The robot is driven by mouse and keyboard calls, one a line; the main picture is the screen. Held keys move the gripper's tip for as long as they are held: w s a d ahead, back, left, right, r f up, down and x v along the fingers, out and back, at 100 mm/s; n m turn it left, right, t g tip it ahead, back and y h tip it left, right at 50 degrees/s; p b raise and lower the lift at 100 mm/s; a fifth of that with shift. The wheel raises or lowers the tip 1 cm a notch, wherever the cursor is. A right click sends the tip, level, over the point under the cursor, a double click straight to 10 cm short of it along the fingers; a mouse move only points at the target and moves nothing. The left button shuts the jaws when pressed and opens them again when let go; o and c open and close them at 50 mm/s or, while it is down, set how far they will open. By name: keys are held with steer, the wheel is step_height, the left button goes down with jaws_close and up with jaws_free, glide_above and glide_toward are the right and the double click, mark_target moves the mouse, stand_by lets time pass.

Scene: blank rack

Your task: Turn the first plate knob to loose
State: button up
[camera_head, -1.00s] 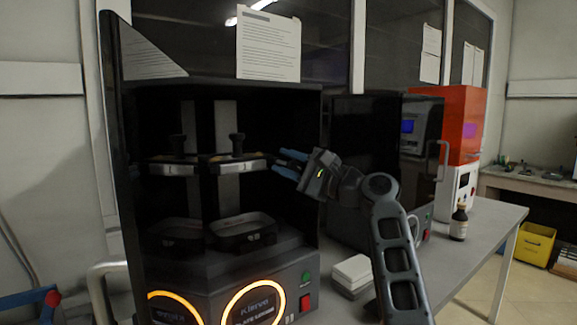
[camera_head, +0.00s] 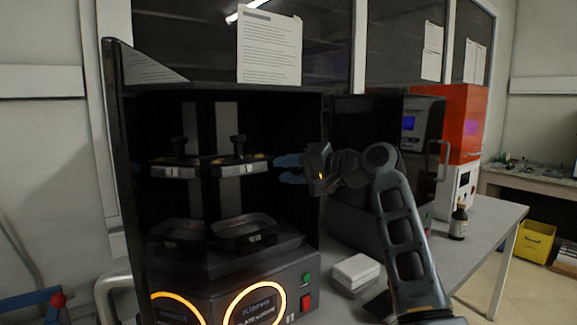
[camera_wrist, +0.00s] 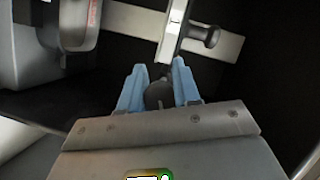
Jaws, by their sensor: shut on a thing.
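A dark round knob (camera_wrist: 158,95) sits between my blue fingers in the wrist view, at the end of a pale plate arm (camera_wrist: 175,35). My gripper (camera_wrist: 158,88) is shut on this knob. In the head view my gripper (camera_head: 285,168) reaches from the right to the end of the right plate assembly (camera_head: 238,164), and the held knob is hidden by the fingers. A dark upright knob (camera_head: 238,145) stands on top of that plate, and also shows in the wrist view (camera_wrist: 206,38). A second plate (camera_head: 175,170) with its own upright knob (camera_head: 180,145) is left of it.
The plates hang inside a black open-fronted cabinet (camera_head: 215,89) above two shallow trays, the right one here (camera_head: 243,233). Its dark right wall is close to my gripper. A white box (camera_head: 355,270) and a brown bottle (camera_head: 459,222) stand on the bench at right.

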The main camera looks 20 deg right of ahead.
mark_target(298, 171)
steer(key=n+h, duration=0.1)
steer(key=n, duration=0.1)
steer(key=n+h+p, duration=0.1)
steer(key=n, duration=0.2)
steer(key=shift+f+h, duration=0.35)
steer(key=shift+h, duration=0.05)
steer(key=n+h, duration=0.2)
steer(key=n+p, duration=0.1)
steer(key=n, duration=0.1)
steer(key=shift+d+f+h, duration=0.2)
steer(key=shift+f+h, duration=0.05)
steer(key=shift+h, duration=0.15)
steer(key=shift+f, duration=0.1)
steer(key=o, duration=1)
steer(key=shift+d+r, duration=0.1)
steer(key=shift+r, duration=0.2)
steer(key=shift+v, duration=3.85)
